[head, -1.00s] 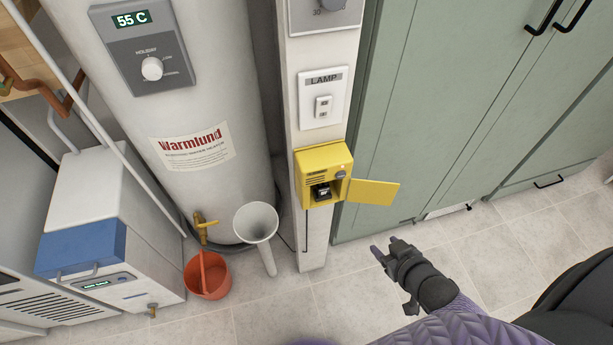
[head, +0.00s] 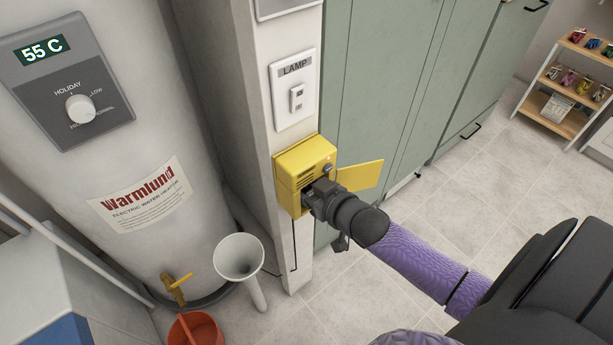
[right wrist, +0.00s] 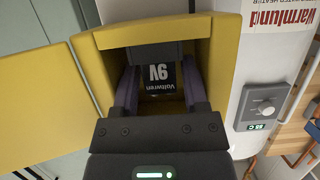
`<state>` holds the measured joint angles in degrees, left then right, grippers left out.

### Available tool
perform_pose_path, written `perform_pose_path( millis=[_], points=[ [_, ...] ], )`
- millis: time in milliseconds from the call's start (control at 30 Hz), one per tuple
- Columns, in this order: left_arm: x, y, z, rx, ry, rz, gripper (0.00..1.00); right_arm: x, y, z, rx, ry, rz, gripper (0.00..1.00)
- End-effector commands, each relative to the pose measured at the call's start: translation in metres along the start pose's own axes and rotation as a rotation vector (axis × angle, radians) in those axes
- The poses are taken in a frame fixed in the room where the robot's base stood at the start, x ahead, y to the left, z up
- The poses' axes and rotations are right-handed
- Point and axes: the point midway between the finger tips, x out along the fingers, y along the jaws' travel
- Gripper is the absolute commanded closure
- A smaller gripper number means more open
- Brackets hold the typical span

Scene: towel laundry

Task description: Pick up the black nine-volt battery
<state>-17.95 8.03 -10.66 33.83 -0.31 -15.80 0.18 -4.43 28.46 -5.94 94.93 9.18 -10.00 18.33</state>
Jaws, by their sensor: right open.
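The black nine-volt battery (right wrist: 159,79), with white lettering, sits inside the open compartment of the yellow box (right wrist: 215,28). In the head view the yellow box (head: 290,168) is on the pale post, and my gripper hides the battery. My right gripper (right wrist: 157,88) is open, with its purple fingers inside the compartment, one on each side of the battery. In the head view my right gripper (head: 313,197) reaches the box's front opening. My left gripper is not in view.
The box's yellow door (head: 361,176) stands open to the right, close above my right wrist. A white funnel (head: 239,257) and an orange bucket (head: 196,328) are below left. Green cabinets (head: 400,80) stand to the right.

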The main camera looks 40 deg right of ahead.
Motion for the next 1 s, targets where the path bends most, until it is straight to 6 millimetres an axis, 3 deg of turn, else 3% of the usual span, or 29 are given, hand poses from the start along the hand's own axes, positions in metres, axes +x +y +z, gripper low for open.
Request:
perform_pose_path(
  millis=[200,467,800,1000],
  points=[
    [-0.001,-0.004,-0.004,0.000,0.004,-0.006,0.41,0.001,0.000,-0.001,0.000,0.000,0.000,0.46],
    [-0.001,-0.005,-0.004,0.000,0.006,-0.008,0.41,0.001,0.000,-0.001,0.000,-0.001,0.000,1.00],
    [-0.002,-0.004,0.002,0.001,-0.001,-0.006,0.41,0.000,0.000,-0.003,0.000,0.000,0.000,1.00],
    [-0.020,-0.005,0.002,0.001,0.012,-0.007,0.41,-0.009,0.000,-0.028,0.000,0.003,0.000,1.00]
  ],
)
